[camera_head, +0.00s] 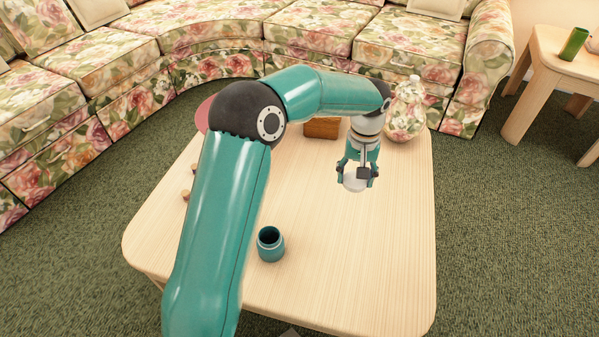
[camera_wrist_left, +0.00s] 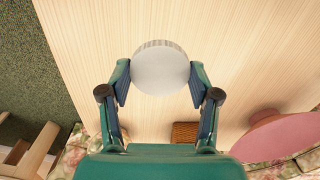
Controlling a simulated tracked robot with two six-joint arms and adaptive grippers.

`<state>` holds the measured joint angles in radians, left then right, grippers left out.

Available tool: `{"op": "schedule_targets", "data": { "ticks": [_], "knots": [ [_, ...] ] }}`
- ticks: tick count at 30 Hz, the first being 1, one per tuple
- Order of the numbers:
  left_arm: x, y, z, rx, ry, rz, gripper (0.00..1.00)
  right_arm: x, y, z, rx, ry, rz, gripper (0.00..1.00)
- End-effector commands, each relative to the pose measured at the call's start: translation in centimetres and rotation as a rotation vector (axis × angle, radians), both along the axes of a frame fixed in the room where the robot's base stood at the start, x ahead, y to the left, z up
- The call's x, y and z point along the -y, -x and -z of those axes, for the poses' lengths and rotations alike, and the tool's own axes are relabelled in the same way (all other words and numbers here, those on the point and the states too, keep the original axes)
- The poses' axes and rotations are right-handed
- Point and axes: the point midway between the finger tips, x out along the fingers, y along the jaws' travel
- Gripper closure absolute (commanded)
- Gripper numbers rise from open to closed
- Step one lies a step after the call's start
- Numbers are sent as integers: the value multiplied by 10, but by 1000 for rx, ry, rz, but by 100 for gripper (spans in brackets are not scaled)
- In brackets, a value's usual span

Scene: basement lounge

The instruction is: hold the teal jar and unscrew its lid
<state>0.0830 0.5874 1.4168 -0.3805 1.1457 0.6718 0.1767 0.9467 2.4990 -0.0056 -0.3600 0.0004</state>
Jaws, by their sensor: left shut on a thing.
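The teal jar (camera_head: 270,246) stands upright on the wooden coffee table, near its front and just right of my left forearm. Its dark mouth is open, with no lid on it. My left gripper (camera_head: 356,174) is over the right half of the table, well behind and right of the jar. It is shut on a round, pale grey lid (camera_head: 354,182). In the left wrist view the lid (camera_wrist_left: 160,70) sits between the two fingertips. The jar does not show in that view. My right gripper is out of view.
A floral vase (camera_head: 405,112) and a brown box (camera_head: 322,128) stand at the table's back. A pink round thing (camera_wrist_left: 285,135) is partly hidden behind my arm in the head view. Small wooden pieces (camera_head: 186,196) lie at the left edge. The table's right front (camera_head: 370,260) is clear.

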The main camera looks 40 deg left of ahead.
Motion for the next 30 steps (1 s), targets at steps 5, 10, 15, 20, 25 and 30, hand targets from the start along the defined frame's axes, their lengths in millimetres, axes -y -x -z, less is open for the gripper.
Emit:
{"op": "schedule_targets", "data": {
  "ticks": [5,10,15,20,25,30],
  "knots": [
    [-99,-2,-19,-1,-2,-540,80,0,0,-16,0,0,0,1],
    [-165,10,-30,-2,-6,-923,80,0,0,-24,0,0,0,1],
    [-194,19,-30,-2,-8,-1097,80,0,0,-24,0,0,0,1],
    [-197,20,-3,-4,-9,-1120,80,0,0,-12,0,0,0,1],
    [-196,20,42,-5,-10,-1117,80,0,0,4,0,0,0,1],
    [-196,20,84,-2,-9,-1116,80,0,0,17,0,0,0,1]
  ]
}}
